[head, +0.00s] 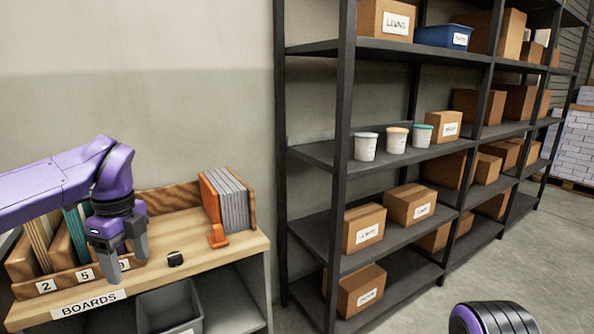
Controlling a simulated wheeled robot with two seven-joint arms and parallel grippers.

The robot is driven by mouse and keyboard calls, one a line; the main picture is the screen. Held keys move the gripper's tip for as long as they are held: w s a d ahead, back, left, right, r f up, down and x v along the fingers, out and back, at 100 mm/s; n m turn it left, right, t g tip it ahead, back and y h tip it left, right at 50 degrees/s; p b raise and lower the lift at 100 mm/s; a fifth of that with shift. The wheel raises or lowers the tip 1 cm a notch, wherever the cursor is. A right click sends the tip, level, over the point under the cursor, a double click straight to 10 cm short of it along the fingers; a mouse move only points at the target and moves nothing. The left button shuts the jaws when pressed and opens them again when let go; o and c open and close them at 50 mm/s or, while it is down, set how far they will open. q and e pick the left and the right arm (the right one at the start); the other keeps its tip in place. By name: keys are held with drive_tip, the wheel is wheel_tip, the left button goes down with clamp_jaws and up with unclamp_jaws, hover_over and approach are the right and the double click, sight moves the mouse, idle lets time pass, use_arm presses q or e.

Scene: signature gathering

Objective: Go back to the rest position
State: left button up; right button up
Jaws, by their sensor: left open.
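My left gripper (122,258) hangs from the purple arm at the left, fingers pointing down over the front of the wooden boards bench (185,245). It is open with nothing seen between its fingers. A small black object (175,258) lies on the bench to the right of the fingers, apart from them. Numbered wooden slots (65,282) holding upright boards stand behind and left of the gripper, partly hidden by my arm. My right gripper is not seen; only a purple and black rounded part of mine shows at the bottom right.
Grey boards stand in an orange holder (209,198) at the bench's right end. A grey bin (170,308) sits below. A dark metal shelf (343,150) with boxes and several white tubs stands right of the bench. Open floor (420,310) lies at the lower right.

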use_arm(q)
wheel_tip(320, 180, down, 18)
drive_tip(key=a+m+t+y+p, duration=0.1)
drive_tip(key=a+m+y+p, duration=0.15)
drive_tip(key=m+y, duration=0.85)
drive_tip(key=s+d+f+m+t+h+p, duration=0.2)
drive_tip(key=s+f+m+t+p, duration=0.3)
drive_tip(key=f+m, duration=0.75)
drive_tip(key=s+d+f+m+g+h, duration=0.1)
drive_tip(key=s+f+m+h, duration=0.2)
drive_tip(key=s+m, duration=0.8)
drive_tip(key=s+d+f+m+g+h, duration=0.1)
drive_tip(key=s+f+m+h, duration=0.2)
drive_tip(key=s+m, duration=0.8)
drive_tip(key=s, duration=0.2)
drive_tip(key=shift+s+d+f+g, duration=0.3)
drive_tip(key=shift+s+f+g, duration=0.05)
drive_tip(key=shift+f+g, duration=0.05)
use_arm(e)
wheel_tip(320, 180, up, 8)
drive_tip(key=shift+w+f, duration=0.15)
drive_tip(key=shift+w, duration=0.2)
